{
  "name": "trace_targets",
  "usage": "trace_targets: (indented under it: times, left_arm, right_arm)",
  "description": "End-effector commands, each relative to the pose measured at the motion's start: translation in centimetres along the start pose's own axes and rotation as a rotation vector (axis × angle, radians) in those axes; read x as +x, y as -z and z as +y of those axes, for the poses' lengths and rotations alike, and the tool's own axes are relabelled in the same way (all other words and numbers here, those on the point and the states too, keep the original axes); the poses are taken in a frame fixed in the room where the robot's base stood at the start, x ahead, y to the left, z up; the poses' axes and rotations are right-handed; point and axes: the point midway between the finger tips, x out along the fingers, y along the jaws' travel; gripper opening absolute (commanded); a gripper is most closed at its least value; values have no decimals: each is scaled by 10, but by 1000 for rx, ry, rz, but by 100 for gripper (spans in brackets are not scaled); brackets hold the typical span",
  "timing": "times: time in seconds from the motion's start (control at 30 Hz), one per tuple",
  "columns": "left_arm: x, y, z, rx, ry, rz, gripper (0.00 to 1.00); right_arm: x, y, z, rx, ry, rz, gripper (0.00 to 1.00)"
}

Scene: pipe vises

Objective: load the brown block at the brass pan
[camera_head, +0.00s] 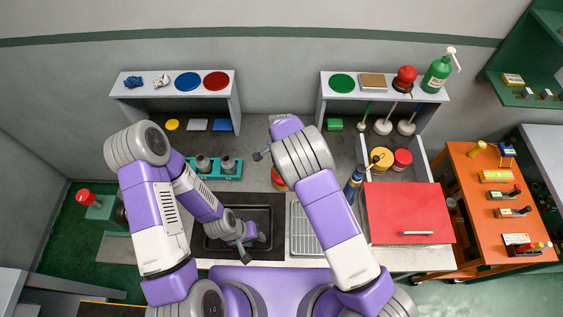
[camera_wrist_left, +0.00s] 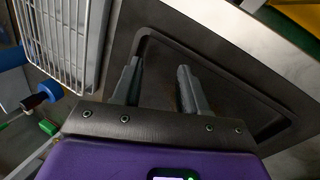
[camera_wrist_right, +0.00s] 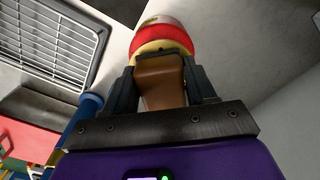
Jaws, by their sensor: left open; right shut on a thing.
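My right gripper (camera_wrist_right: 161,70) is shut on a brown block (camera_wrist_right: 160,82), which stands out between its fingers in the right wrist view.
A red and yellow container (camera_head: 278,183) stands behind the sink, just beyond the block in the right wrist view (camera_wrist_right: 163,37). A teal holder (camera_head: 218,170) is left of it.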

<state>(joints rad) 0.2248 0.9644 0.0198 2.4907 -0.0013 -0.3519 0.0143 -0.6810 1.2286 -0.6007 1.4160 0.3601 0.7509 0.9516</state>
Motion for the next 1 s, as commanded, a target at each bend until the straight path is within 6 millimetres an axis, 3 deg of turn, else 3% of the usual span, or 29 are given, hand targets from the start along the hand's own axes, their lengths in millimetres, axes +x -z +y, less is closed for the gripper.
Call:
trace_targets:
  times: [1.0]
  left_arm:
    - [9,0,-4,0,0,0,43]
  right_arm:
    - [13,0,0,0,0,0,31]
